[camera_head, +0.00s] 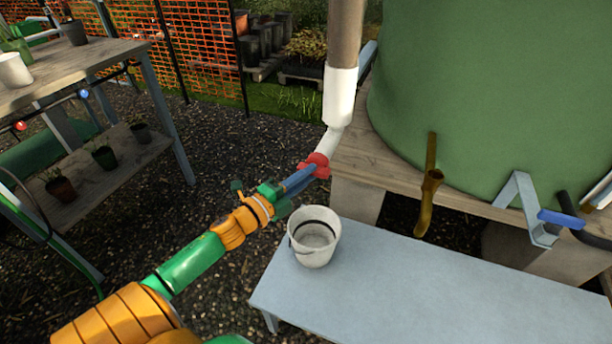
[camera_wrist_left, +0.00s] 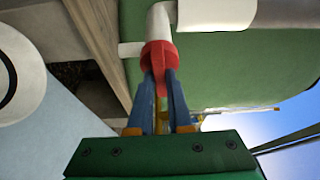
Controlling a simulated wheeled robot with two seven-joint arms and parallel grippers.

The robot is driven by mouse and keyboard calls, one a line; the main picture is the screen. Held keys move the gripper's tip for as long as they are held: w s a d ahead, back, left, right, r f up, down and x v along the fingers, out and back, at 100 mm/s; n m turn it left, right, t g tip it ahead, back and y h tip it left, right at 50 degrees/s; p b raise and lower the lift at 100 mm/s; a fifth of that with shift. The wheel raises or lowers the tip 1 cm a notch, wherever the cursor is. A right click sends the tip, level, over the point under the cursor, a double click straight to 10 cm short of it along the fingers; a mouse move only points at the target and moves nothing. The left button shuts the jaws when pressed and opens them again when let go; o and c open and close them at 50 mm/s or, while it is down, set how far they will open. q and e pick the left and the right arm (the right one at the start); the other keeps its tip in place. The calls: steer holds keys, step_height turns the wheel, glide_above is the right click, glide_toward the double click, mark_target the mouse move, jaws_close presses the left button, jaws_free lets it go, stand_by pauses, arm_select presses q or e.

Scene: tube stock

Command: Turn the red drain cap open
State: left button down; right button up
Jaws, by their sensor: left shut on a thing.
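The red drain cap (camera_head: 315,164) sits on the lower end of the white elbow pipe (camera_head: 332,135), beside the wooden tank stand. My left gripper (camera_head: 310,172) reaches it from the lower left, with its blue fingers on the cap. In the left wrist view the red cap (camera_wrist_left: 158,58) has a rib between the two fingertips of my left gripper (camera_wrist_left: 160,80), which are shut on it. The white pipe end (camera_wrist_left: 160,22) shows behind the cap. The fingers hide part of the cap in the head view. My right gripper is not in view.
A white bucket (camera_head: 315,237) stands on the pale blue bench (camera_head: 420,285), just right of my left forearm. A green tank (camera_head: 480,90) on a wooden stand (camera_head: 350,160) fills the right. A plant table (camera_head: 70,72) stands at left. Gravel between is clear.

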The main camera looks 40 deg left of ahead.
arm_select(q)
steer(key=shift+w+d+f+n+t+y+b, duration=0.15)
steer(key=shift+n+t+y+b, duration=0.5)
steer(key=shift+n, duration=2.55)
steer(key=shift+s+d+f+n+t+y+b, duration=0.15)
steer(key=shift+n+t+y, duration=1)
steer(key=shift+n, duration=2.05)
steer(key=shift+w+d+f+n+t+y+b, duration=0.1)
steer(key=shift+f+n+t+y+b, duration=0.2)
steer(key=shift+n+y, duration=2)
steer(key=shift+n+h, duration=0.8)
steer(key=shift+n, duration=0.3)
steer(key=c, duration=0.8)
jaws_free()
steer(key=shift+r, duration=0.1)
steer(key=shift+c, duration=0.2)
steer(key=v, duration=0.7)
